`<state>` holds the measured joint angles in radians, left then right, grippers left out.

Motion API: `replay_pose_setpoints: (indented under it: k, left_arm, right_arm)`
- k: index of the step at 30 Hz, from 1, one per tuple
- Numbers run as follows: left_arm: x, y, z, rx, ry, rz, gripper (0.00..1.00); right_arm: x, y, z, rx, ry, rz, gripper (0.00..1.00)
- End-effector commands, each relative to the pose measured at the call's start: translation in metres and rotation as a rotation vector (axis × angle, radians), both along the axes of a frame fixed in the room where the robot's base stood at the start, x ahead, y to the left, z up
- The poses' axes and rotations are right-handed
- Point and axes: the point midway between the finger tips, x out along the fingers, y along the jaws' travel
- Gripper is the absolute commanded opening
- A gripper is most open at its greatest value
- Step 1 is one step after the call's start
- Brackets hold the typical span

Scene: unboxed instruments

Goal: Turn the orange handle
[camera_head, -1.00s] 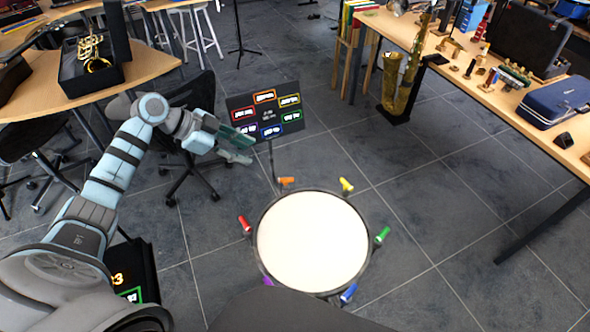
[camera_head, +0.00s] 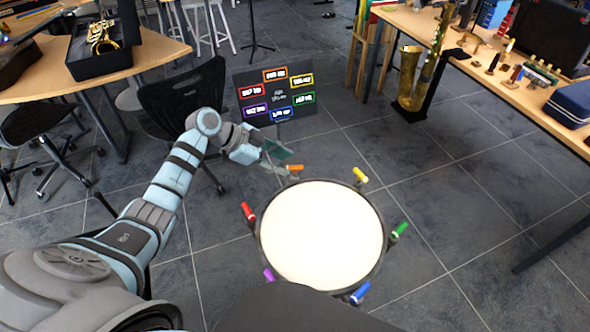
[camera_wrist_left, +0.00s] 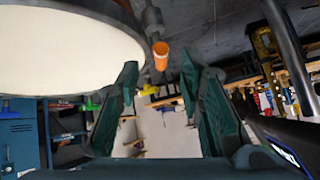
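The orange handle (camera_head: 295,168) sits on the far rim of a round white drum (camera_head: 320,235). In the left wrist view the orange handle (camera_wrist_left: 161,55) points toward the camera beside the drum's rim, just beyond the gap between my fingertips. My left gripper (camera_head: 281,160) is just left of the handle in the head view. Its two green fingers are spread in the left wrist view (camera_wrist_left: 160,78), with nothing between them. I cannot tell whether a finger touches the handle. My right gripper is not in view.
Other handles ring the drum: red (camera_head: 248,212), yellow (camera_head: 360,175), green (camera_head: 399,230), blue (camera_head: 360,293) and purple (camera_head: 269,274). A black sign (camera_head: 274,97) with coloured labels stands behind. A chair (camera_head: 182,95) is behind my left arm. Floor right of the drum is clear.

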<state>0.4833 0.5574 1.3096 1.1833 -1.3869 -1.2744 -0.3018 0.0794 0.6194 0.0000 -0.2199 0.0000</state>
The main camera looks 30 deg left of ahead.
Motion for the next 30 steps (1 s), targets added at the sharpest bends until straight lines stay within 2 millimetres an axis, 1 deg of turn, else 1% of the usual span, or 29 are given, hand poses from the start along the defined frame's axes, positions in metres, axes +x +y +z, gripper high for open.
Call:
replay_pose_setpoints:
  k: [1, 6, 11, 18, 19, 20, 25, 30]
  left_arm:
    - [0.006, -0.008, -0.010, -0.005, 0.001, 0.001, 0.34]
    - [0.020, -0.025, -0.032, -0.004, 0.000, 0.001, 0.34]
    - [0.026, -0.031, -0.039, -0.001, -0.001, 0.000, 0.34]
    - [0.026, -0.031, -0.039, 0.001, -0.001, 0.000, 0.34]
    - [0.026, -0.031, -0.039, 0.000, -0.001, 0.001, 0.33]
    - [0.026, -0.031, -0.039, 0.000, -0.001, 0.001, 0.28]
    - [0.026, -0.031, -0.039, 0.000, -0.001, 0.001, 0.01]
    - [0.026, -0.031, -0.039, 0.000, -0.001, 0.001, 0.00]
  right_arm:
    - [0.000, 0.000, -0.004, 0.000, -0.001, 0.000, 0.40]
    - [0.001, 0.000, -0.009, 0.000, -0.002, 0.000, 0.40]
    - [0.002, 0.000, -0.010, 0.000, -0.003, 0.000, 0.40]
    - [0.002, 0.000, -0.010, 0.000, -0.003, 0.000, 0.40]
    - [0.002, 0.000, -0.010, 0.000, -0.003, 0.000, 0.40]
    - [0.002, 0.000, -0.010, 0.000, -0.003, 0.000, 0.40]
    - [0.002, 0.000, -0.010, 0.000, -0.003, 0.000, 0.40]
    - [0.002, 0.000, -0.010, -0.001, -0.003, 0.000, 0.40]
